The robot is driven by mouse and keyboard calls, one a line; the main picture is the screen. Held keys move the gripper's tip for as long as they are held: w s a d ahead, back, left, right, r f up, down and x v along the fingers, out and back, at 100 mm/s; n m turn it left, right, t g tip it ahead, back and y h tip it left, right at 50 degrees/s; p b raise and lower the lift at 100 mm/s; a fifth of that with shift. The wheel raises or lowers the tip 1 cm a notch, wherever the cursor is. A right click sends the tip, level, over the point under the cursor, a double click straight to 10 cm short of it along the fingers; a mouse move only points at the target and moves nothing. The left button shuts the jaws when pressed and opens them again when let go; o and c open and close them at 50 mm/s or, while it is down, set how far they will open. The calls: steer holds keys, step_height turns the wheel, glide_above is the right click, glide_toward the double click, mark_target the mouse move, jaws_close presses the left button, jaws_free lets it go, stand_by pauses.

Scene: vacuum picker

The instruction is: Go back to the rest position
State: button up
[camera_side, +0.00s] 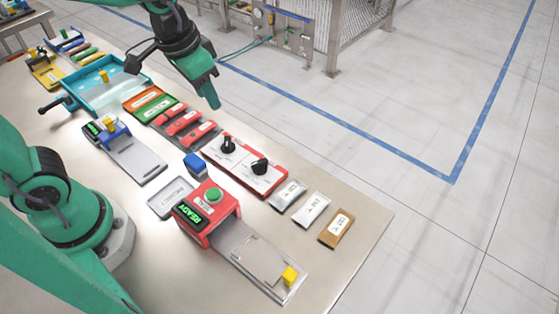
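My gripper (209,99) hangs from the top of the view at the end of my green arm, with its tip pointing down. It appears above the far edge of the table, beyond the row of red and green blocks. I see nothing held below its tip. Its fingers overlap from this side, so I cannot tell whether they are open or shut.
The metal table (345,228) carries a teal tray (75,92), a red panel with black knobs (262,181), a red READY device with a green button (207,216), and labelled plates (312,209). A fence (362,25) stands behind. Bare floor lies right.

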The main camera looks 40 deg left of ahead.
steer(key=s+a+r+n+t, duration=0.2)
steer(key=s+a+r+t, duration=0.1)
steer(key=s+a, duration=0.3)
steer(key=shift+s+a+r+y, duration=0.25)
steer(key=shift+s+r, duration=0.4)
steer(key=shift+s, duration=0.75)
